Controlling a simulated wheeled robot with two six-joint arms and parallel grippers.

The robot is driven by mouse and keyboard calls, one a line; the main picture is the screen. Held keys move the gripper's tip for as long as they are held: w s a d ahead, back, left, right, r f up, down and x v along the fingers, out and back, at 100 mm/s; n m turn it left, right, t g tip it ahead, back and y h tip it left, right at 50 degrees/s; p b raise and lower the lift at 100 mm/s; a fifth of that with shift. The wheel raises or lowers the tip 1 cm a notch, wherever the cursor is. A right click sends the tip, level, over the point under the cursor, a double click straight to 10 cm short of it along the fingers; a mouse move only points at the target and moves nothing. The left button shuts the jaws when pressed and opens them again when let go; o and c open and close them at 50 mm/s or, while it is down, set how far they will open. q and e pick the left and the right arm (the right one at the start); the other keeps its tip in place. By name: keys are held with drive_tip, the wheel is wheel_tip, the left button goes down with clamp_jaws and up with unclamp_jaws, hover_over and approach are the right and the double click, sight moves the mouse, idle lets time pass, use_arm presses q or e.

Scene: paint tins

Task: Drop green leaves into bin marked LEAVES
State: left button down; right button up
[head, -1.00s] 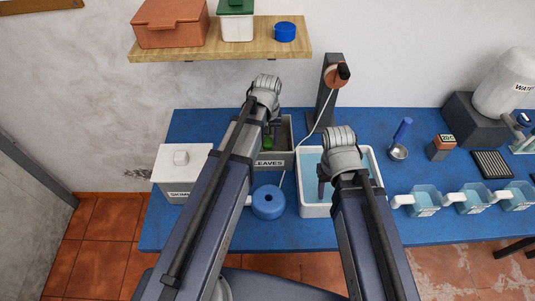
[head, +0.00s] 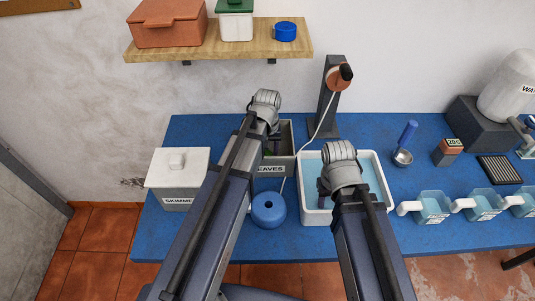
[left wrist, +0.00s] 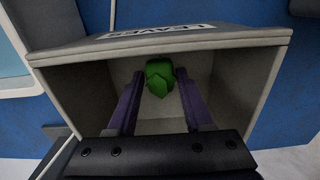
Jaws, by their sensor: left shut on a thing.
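The grey bin marked LEAVES (head: 289,135) stands on the blue table, partly hidden behind my left arm in the head view. In the left wrist view the bin's rim (left wrist: 160,47) surrounds my left gripper (left wrist: 160,77). Its fingers reach inside the bin and are shut on a green leaf (left wrist: 159,78), held at the fingertips. In the head view my left gripper (head: 273,145) is at the bin, its tips mostly hidden. My right gripper (head: 322,187) hangs over the white water basin (head: 304,203); its finger gap cannot be made out.
A post with an orange reel (head: 338,76) stands behind the basin. Blue scoops (head: 433,208) line the right. A wooden shelf (head: 220,45) hangs above.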

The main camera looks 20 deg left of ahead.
sight(267, 154)
use_arm(q)
drive_tip(key=shift+f+b, duration=0.45)
drive_tip(key=shift+f, duration=0.15)
use_arm(e)
drive_tip(key=shift+f, duration=0.6)
use_arm(q)
drive_tip(key=shift+c, duration=1.5)
unclamp_jaws()
drive_tip(key=shift+r, duration=0.2)
use_arm(e)
drive_tip(key=shift+r, duration=0.25)
use_arm(q)
wheel_tip(267, 154, up, 13)
drive_tip(key=p, duration=1.3)
drive_tip(key=s+d+m+y, duration=0.1)
drive_tip(key=s+d+m, duration=0.6)
drive_tip(key=s+d, duration=0.3)
drive_tip(key=s, duration=0.4)
drive_tip(key=shift+s+d, duration=0.15)
drive_tip(key=shift+d, duration=0.1)
use_arm(e)
wheel_tip(267, 154, up, 13)
drive_tip(key=shift+f, duration=0.15)
